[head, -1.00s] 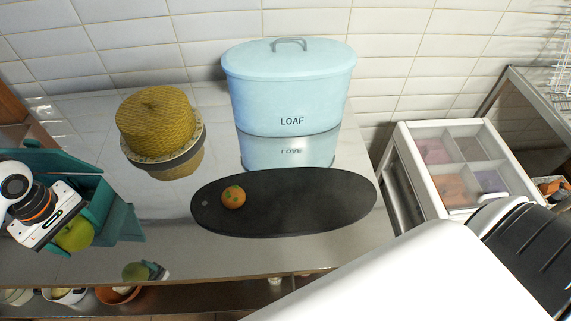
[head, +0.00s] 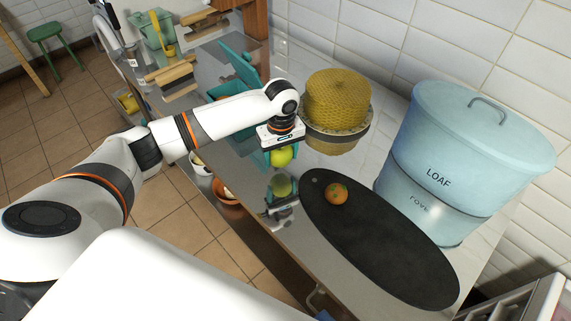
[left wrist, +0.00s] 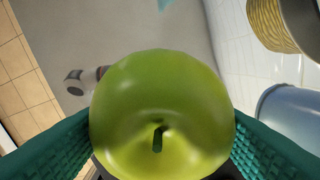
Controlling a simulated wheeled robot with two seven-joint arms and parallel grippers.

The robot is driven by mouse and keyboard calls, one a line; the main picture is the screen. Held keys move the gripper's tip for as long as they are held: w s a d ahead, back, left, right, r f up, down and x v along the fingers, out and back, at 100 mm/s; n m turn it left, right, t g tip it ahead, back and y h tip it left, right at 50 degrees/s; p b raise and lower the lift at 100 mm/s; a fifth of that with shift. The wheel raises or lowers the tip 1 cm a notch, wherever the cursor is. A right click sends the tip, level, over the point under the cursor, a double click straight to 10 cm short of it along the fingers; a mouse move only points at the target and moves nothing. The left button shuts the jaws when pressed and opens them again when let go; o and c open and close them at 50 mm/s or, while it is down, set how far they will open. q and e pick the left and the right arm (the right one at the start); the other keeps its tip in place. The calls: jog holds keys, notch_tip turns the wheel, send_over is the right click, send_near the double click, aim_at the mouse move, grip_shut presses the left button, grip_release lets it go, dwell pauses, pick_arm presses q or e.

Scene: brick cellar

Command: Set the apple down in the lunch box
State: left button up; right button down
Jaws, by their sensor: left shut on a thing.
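The green apple (head: 281,157) is held in my left gripper (head: 283,152) above the shiny counter, with its reflection below it. In the left wrist view the apple (left wrist: 160,115) fills the middle, stem towards the camera, between the two teal fingers. The teal lunch box (head: 226,90) stands farther back on the counter, behind my left forearm. Its lid (head: 239,65) is up. My forearm hides much of the box, and its inside cannot be seen. The apple is in front of and to the right of the box. My right gripper is not in view.
A blue LOAF bin (head: 455,150) stands at the right. Pots (head: 228,195) sit below the counter edge.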

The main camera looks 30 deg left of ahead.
aim_at(281, 173)
pick_arm(q)
jog(key=shift+f, duration=2.25)
jog(key=shift+f, duration=0.15)
jog(key=o, duration=1)
jog(key=shift+o, duration=0.2)
